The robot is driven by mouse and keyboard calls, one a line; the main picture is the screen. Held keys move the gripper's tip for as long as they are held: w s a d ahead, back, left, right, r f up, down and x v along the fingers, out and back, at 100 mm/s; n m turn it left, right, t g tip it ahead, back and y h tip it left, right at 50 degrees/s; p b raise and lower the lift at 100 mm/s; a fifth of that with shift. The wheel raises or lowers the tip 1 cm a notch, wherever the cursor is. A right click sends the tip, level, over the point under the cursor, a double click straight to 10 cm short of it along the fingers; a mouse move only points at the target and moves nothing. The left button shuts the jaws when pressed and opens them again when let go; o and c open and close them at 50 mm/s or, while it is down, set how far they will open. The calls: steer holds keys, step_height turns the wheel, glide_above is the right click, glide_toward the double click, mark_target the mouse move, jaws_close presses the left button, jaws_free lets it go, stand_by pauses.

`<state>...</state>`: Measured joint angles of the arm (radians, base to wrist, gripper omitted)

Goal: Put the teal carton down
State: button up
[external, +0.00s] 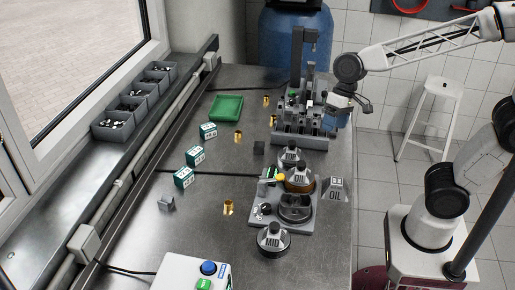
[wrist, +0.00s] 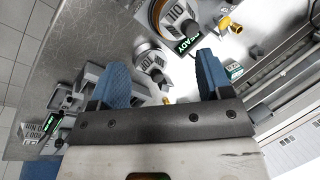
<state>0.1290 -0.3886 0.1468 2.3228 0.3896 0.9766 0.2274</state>
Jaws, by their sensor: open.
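Three similar teal-and-white cartons stand on the metal bench in the external view: a far one (external: 208,131), a middle one (external: 194,156) and a near one (external: 184,178). I cannot tell which one the task means. My gripper (external: 341,112) is at the bench's right side, beside the grey fixture and well to the right of the cartons. In the wrist view my gripper (wrist: 165,80) has its blue fingers wide apart with no carton between them. A small green-and-white piece (wrist: 234,71) right of the fingers may be a carton.
A green tray (external: 227,107) lies at the back left. The grey fixture (external: 300,125) and the oil station (external: 295,205) with lidded pots line the right side. Several brass parts (external: 228,207) stand mid-bench. Grey bins (external: 113,125) line the window ledge. Clear bench lies around the cartons.

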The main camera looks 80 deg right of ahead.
steer(key=s+n+h, duration=0.3)
steer(key=s+n, duration=0.3)
steer(key=s, duration=0.7)
steer(key=shift+s+d+f+t+h, duration=0.2)
steer(key=shift+s+f+t+h, duration=0.1)
steer(key=shift+f+t+h, duration=0.1)
